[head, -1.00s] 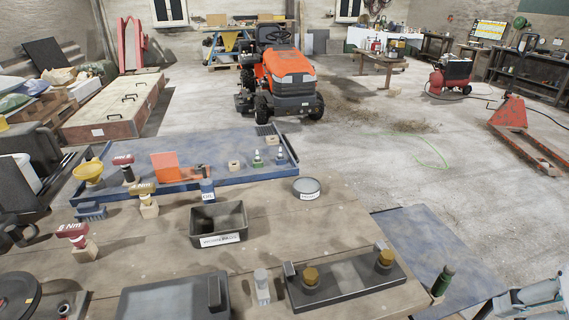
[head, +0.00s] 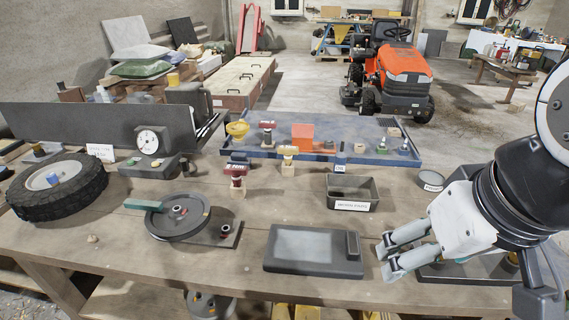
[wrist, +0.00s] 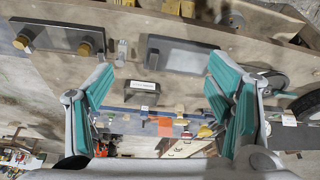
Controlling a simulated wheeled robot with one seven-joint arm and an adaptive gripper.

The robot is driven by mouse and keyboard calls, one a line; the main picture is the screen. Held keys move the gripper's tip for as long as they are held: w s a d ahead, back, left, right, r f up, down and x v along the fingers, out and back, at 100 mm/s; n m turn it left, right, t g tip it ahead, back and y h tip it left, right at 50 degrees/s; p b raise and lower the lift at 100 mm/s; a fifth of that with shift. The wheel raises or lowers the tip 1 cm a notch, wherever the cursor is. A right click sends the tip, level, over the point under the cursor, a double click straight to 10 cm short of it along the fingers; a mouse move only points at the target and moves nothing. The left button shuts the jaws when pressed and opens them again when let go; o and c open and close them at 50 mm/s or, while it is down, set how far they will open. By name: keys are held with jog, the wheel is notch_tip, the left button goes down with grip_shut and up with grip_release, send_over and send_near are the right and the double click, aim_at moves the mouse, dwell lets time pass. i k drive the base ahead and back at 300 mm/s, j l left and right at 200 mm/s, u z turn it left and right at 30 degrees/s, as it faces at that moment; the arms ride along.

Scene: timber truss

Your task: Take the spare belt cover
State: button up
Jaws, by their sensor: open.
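No label marks a belt cover, so I cannot tell for sure which thing it is. An orange folded piece (head: 302,135) stands on the blue tray at the back of the bench; it also shows small in the wrist view (wrist: 165,126). A flat dark grey panel (head: 305,250) with a raised block at its right end lies at the bench's front; the wrist view shows it too (wrist: 180,57). My gripper (head: 388,260) is open and empty, just right of this panel in the head view. In the wrist view its teal-padded fingers (wrist: 160,82) are wide apart.
A labelled dark bin (head: 352,193) stands behind the panel. A pulley wheel on a plate (head: 180,217), a tyre (head: 55,187) and a dial gauge (head: 150,142) are to the left. The blue tray (head: 262,152) holds small parts. A dark base with brass knobs (wrist: 60,38) is partly hidden by my arm.

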aim_at(298, 250)
jog(key=u, duration=0.15)
jog(key=j, duration=1)
jog(key=k+j, duration=0.1)
jog(key=j, duration=0.9)
jog(key=i+z, duration=0.05)
